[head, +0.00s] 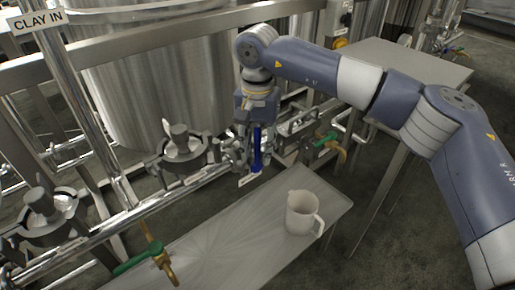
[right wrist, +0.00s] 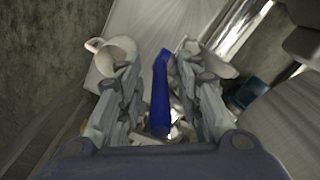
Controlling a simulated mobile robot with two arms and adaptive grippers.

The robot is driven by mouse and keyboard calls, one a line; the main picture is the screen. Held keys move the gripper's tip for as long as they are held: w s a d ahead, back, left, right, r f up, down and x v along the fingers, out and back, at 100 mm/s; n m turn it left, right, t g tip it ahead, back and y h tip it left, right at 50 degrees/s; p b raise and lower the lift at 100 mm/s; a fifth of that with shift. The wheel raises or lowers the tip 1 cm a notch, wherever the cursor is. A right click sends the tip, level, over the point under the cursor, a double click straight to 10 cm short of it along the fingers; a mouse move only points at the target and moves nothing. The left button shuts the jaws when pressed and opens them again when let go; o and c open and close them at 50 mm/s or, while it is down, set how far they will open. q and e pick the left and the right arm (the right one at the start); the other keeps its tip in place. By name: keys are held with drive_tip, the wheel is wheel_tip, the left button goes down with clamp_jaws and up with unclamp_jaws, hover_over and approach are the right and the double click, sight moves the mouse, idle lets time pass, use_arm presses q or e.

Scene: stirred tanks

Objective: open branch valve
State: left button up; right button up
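The blue valve handle (head: 257,148), a narrow upright lever, is on the pipework at the middle, left of the steel table's far end. My right gripper (head: 248,153) points down at it from above and partly hides it. In the right wrist view the blue handle (right wrist: 160,95) stands between the two fingers of my right gripper (right wrist: 160,70). The fingers are apart, with a gap on each side of the handle, so the gripper is open. The valve body under the handle is mostly hidden. My left gripper is not in view.
A beige jug (head: 301,213) stands on the steel table (head: 225,235). Green-handled valves sit at the right (head: 325,141) and the lower left (head: 138,259). A large steel tank (head: 150,75) stands behind the pipes. A "CLAY IN" sign (head: 38,21) is at the upper left.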

clamp_jaws()
drive_tip(key=shift+s+a, duration=0.1)
drive_tip(key=shift+a, duration=0.05)
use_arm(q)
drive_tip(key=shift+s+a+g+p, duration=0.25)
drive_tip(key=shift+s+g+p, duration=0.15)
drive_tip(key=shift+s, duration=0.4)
use_arm(e)
drive_tip(key=shift+s+a+f+t+h, duration=0.1)
drive_tip(key=shift+s+a+t+h, duration=0.1)
drive_tip(key=shift+a+t+h, duration=0.25)
drive_tip(key=shift+s+a+f+t+h, duration=0.1)
drive_tip(key=shift+s+t+h, duration=0.2)
drive_tip(key=shift+h, duration=0.4)
drive_tip(key=shift+s+a+f+t+h, duration=0.1)
drive_tip(key=shift+a+t+h, duration=0.2)
drive_tip(key=shift+t+h, duration=0.2)
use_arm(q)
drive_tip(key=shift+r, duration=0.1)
use_arm(e)
unclamp_jaws()
